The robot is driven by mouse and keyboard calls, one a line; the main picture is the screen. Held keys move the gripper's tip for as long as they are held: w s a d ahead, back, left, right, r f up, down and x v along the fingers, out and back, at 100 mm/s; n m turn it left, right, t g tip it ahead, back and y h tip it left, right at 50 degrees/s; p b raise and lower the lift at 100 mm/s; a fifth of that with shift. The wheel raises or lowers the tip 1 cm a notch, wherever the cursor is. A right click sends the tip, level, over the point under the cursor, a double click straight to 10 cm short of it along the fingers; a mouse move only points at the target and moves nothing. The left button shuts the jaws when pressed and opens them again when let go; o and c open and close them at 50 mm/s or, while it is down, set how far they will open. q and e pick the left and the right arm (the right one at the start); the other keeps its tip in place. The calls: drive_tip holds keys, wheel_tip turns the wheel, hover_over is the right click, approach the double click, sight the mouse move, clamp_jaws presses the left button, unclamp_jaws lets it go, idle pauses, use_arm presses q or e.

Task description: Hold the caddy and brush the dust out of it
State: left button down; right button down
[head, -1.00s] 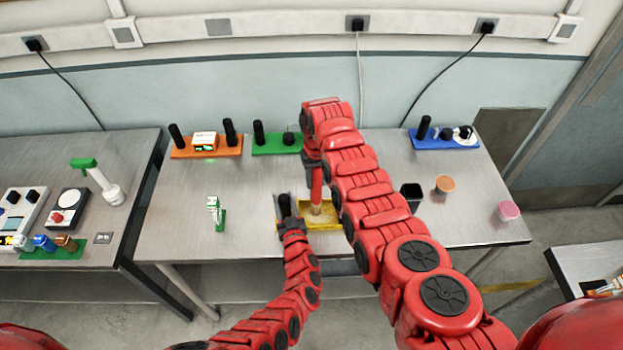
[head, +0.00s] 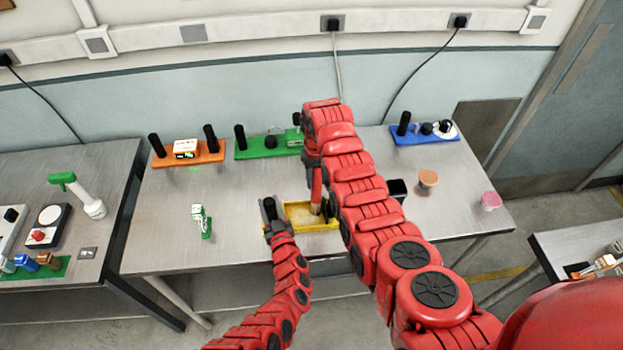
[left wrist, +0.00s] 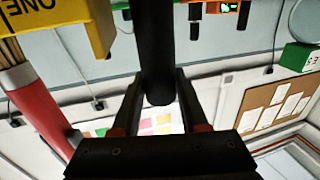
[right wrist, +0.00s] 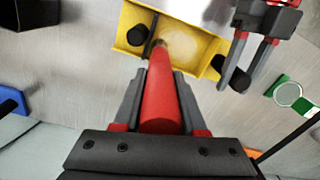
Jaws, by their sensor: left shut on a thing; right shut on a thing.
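The yellow caddy (head: 325,224) sits on the middle table near its front edge. A pale tan dust patch (head: 299,216) lies on its floor; the dust (right wrist: 198,42) also shows in the right wrist view. My left gripper (head: 270,222) is shut on the caddy's upright black handle (left wrist: 155,50) at its left end. My right gripper (right wrist: 160,100) is shut on the red brush (right wrist: 160,85). The brush points down into the caddy, toward the right end in the head view. Its bristles (left wrist: 12,55) show in the left wrist view. My right arm hides part of the table.
A white-and-green item (head: 201,221) stands left of the caddy. A black cup (head: 397,190), an orange cup (head: 428,178) and a pink cup (head: 490,200) stand to the right. Orange (head: 205,156), green (head: 255,150) and blue (head: 425,139) modules line the back.

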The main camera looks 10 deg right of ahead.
drive_tip(key=shift+s+d+f, duration=0.1)
drive_tip(key=shift+s, duration=0.15)
drive_tip(key=s+a, duration=0.3)
drive_tip(key=a, duration=0.2)
drive_tip(key=shift+a, duration=0.35)
idle(5.8)
